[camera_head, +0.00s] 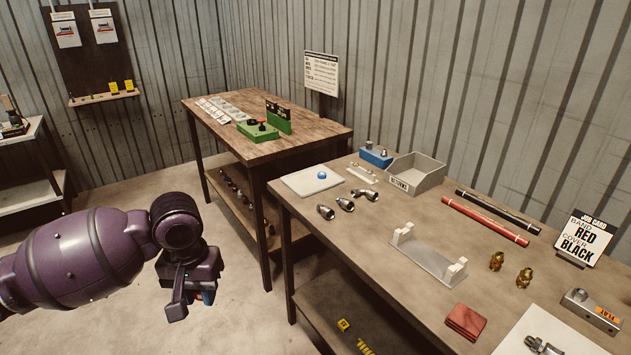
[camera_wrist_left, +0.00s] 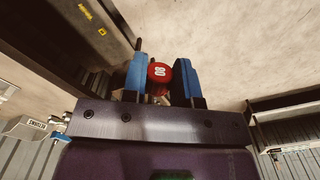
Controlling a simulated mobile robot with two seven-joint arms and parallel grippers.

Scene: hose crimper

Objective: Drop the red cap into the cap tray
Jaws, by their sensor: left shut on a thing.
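My left gripper (camera_head: 198,298) hangs over the bare floor at the left, clear of both benches. In the left wrist view its blue fingertips (camera_wrist_left: 160,82) are shut on the red cap (camera_wrist_left: 160,73), a small round piece with white marking on its end. No tray is clearly labelled as the cap tray. A flat white tray or board (camera_head: 298,186) with a blue round piece (camera_head: 322,174) on it lies at the near bench's far left corner. My right gripper is not in view.
The near wooden bench (camera_head: 372,230) holds a grey returns bin (camera_head: 428,170), several metal fittings, a white cradle (camera_head: 428,262), red and black hoses (camera_head: 485,221) and a job card (camera_head: 583,241). A second bench (camera_head: 225,125) stands behind with a green fixture (camera_head: 258,131). Open floor lies left.

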